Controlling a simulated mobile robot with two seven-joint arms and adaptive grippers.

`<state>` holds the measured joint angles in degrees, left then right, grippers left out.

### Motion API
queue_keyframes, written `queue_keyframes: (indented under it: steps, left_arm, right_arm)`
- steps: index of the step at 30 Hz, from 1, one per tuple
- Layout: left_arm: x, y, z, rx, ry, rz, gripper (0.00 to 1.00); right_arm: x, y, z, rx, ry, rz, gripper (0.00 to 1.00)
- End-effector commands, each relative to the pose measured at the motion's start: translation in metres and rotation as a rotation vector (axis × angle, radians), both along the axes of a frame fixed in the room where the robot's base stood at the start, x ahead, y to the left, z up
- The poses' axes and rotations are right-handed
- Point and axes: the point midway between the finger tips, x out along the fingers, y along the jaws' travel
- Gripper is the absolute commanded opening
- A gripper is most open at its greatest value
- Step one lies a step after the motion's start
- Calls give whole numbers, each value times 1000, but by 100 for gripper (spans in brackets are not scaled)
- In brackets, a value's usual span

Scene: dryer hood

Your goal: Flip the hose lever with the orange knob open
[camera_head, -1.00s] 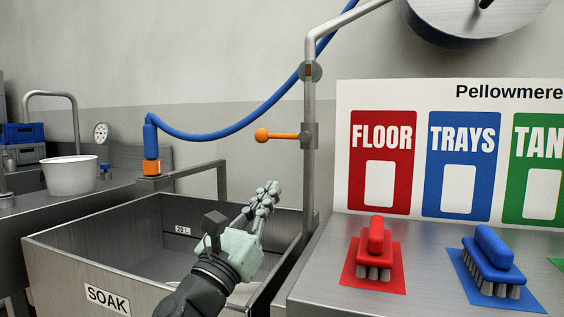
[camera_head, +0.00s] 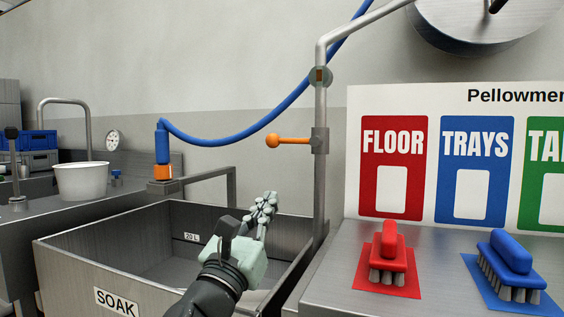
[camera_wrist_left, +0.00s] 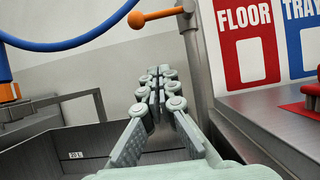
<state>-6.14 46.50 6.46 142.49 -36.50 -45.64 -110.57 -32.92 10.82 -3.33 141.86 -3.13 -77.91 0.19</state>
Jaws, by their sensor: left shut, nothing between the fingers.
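The orange lever (camera_head: 295,141) sticks out to the left from a grey bracket on the upright pipe (camera_head: 321,180), with its round orange knob (camera_head: 272,141) at the free end. The lever lies about level. In the left wrist view the knob (camera_wrist_left: 136,20) shows near the top, above and beyond the fingertips. My left gripper (camera_head: 270,198) is shut and empty, over the right part of the soak sink and below the lever, apart from it. In the left wrist view its fingers (camera_wrist_left: 155,80) meet at the tips. My right gripper is not in view.
The soak sink (camera_head: 75,255) lies below my left arm. A blue hose (camera_head: 225,138) sags behind the lever, its nozzle end on the left. Red (camera_head: 389,262) and blue (camera_head: 507,262) brushes stand on the right counter. The air around the knob looks clear.

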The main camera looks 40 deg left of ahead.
Motion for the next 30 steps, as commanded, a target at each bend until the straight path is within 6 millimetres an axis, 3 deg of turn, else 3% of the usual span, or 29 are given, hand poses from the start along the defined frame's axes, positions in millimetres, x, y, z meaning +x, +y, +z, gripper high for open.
queue_keyframes:
  steps: [13, 23, 30]
  left_arm:
    - [13, 4, 6, 4, -1, 3, 0]
    - [79, 21, 44, -1, -2, 4, 0]
    - [74, 18, 68, 2, -1, 2, 0]
  right_arm:
    - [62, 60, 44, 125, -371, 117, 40]
    - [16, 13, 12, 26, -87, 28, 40]
    - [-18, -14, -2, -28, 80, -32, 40]
